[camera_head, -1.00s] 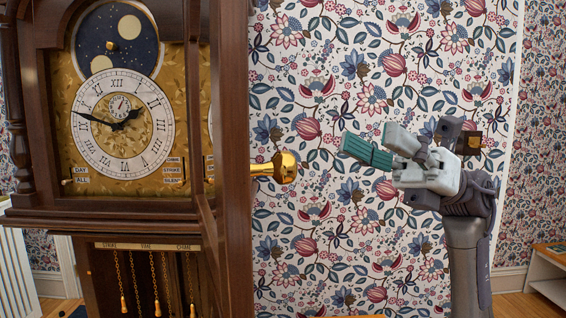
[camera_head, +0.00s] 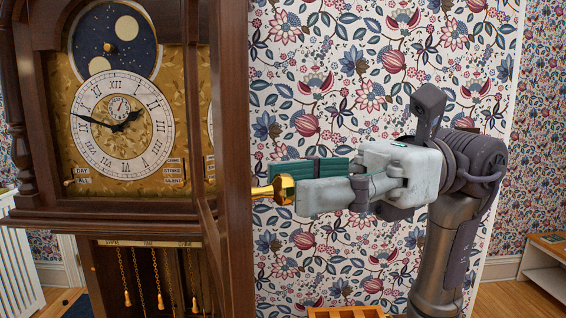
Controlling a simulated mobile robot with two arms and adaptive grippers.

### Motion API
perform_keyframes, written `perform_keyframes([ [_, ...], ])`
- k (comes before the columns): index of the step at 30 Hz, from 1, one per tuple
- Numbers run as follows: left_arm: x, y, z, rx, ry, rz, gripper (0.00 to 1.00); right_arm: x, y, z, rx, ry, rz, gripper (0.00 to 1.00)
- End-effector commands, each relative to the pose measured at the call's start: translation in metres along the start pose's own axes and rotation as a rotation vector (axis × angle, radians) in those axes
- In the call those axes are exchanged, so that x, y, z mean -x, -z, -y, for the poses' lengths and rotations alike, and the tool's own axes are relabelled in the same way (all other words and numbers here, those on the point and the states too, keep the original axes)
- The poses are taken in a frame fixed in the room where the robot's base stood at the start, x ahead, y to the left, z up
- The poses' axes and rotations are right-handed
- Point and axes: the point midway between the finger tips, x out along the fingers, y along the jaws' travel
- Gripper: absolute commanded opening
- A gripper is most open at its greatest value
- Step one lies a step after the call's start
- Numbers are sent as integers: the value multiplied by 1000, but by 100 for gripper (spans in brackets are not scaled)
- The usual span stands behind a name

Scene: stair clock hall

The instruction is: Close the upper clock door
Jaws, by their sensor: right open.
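The upper clock door (camera_head: 232,120) is a dark wooden frame swung open toward me at the right of the dial. The clock face (camera_head: 122,124), with roman numerals and a moon disc above, shows uncovered. A brass knob (camera_head: 284,189) sticks out to the right from the door. My right gripper (camera_head: 298,186) is open, its green-padded fingers pointing left at the knob. The near finger partly overlaps the knob's right end; I cannot tell whether they touch. My left gripper is not in view.
Pendulum chains (camera_head: 142,280) hang in the lower case below the dial. Flowered wallpaper (camera_head: 340,70) stands behind. A white radiator (camera_head: 18,260) is at the far left, a low shelf (camera_head: 546,262) at the far right. An orange wooden piece (camera_head: 345,312) shows at the bottom edge.

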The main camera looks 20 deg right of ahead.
Motion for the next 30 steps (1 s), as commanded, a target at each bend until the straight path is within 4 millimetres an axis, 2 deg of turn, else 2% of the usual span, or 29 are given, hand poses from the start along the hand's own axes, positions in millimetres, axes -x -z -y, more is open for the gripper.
perform_keyframes([
  [6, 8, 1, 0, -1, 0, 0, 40, -20, 0, 0, -1, -1, -1, 52],
  [16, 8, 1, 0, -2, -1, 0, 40, -23, 0, 0, -1, 0, 0, 50],
  [25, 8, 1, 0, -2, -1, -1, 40, -22, 0, 0, -1, 0, 0, 0],
  [30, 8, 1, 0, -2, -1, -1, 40, -22, 0, 0, -1, 0, 0, 0],
])
